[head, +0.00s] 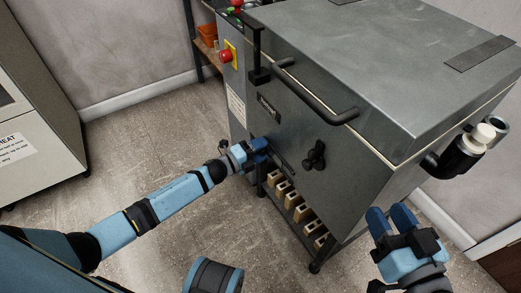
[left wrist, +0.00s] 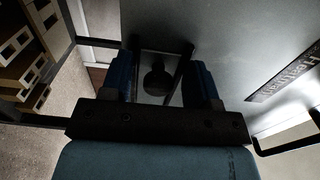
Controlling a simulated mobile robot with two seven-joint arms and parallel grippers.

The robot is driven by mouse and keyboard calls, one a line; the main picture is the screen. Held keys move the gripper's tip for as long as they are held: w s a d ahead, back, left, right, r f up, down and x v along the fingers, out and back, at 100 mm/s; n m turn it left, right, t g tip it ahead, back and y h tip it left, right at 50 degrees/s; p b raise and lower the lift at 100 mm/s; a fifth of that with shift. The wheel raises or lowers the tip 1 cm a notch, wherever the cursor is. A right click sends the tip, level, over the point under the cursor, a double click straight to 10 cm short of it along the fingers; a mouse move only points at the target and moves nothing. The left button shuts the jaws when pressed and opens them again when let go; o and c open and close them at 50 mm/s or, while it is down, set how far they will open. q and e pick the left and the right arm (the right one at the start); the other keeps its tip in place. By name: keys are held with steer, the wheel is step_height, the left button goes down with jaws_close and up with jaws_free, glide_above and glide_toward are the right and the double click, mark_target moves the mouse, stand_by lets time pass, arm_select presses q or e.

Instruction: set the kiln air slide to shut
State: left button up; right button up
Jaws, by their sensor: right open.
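The grey kiln (head: 340,190) stands at the right in the head view. My left gripper (head: 262,148) is at the lower left of its front and hides what is behind it there. In the left wrist view, my left gripper (left wrist: 162,82) has its blue fingers apart. A dark round knob (left wrist: 157,80), seemingly the air slide's, shows between the fingers, framed by two dark rails, with a gap on both sides. Its exact slide position is hard to tell in the shade. My right gripper (head: 390,216) is open and empty, right of the kiln front.
A bar handle (head: 315,98) and a black knob (head: 315,155) stick out of the kiln front. A red button (head: 226,56) is at its left. Pale bricks (head: 300,212) lie on the rack below. The floor at left is clear.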

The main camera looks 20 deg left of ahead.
steer(key=shift+r, duration=0.1)
arm_select(q)
steer(key=shift+s+a, duration=0.1)
steer(key=shift+s, duration=0.1)
steer(key=p+v, duration=0.4)
steer(key=v, duration=0.9)
steer(key=shift+a, duration=0.15)
arm_select(e)
steer(key=shift+m+t, duration=0.6)
steer(key=shift+t, duration=0.1)
steer(key=r, duration=0.4)
steer(key=shift+s+r, duration=0.1)
steer(key=shift+s, duration=0.15)
arm_select(q)
steer(key=shift+s, duration=0.15)
